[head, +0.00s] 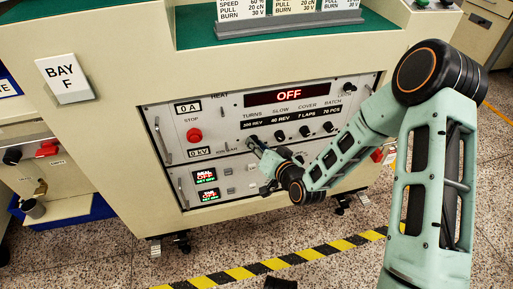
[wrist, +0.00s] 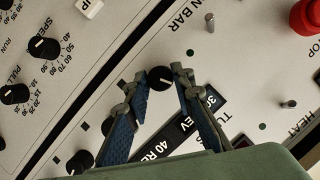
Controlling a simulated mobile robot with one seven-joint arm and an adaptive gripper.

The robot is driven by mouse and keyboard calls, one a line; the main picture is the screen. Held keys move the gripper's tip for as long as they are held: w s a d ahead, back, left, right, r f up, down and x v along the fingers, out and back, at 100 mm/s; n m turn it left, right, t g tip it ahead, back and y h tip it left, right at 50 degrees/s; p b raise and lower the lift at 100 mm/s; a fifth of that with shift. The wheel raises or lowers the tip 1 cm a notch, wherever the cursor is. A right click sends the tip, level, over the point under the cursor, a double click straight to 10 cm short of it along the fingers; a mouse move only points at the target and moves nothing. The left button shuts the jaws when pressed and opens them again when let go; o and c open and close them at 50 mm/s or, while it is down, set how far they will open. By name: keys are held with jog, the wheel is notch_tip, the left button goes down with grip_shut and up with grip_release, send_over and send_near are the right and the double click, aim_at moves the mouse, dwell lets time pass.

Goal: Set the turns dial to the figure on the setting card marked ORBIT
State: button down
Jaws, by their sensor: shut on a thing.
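The turns dial is a small black knob with a white pointer line, between my fingertips in the wrist view (wrist: 160,78). My gripper (wrist: 162,87) is shut on it, one finger on each side. In the head view my gripper (head: 258,146) reaches the panel just below the TURNS readout (head: 255,125), which appears to say 300 REV; the knob is mostly hidden there. The setting cards (head: 293,6) stand on a grey holder at the top. Their upper parts are cut off, and I cannot see which is marked ORBIT.
Other knobs for slow (head: 280,135), cover (head: 305,131) and batch (head: 328,126) sit to the right. A red stop button (head: 194,135) and a metal handle (head: 162,140) are left. The main display (head: 289,95) reads OFF. Striped floor tape (head: 310,253) runs in front.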

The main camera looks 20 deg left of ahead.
jog(key=shift+m+y+b, duration=0.3)
jog(key=shift+m+y, duration=0.1)
jog(key=shift+m, duration=0.2)
jog(key=c, duration=1.7)
grip_release()
jog(key=shift+o, duration=0.2)
jog(key=v, duration=0.7)
jog(key=shift+d, duration=0.3)
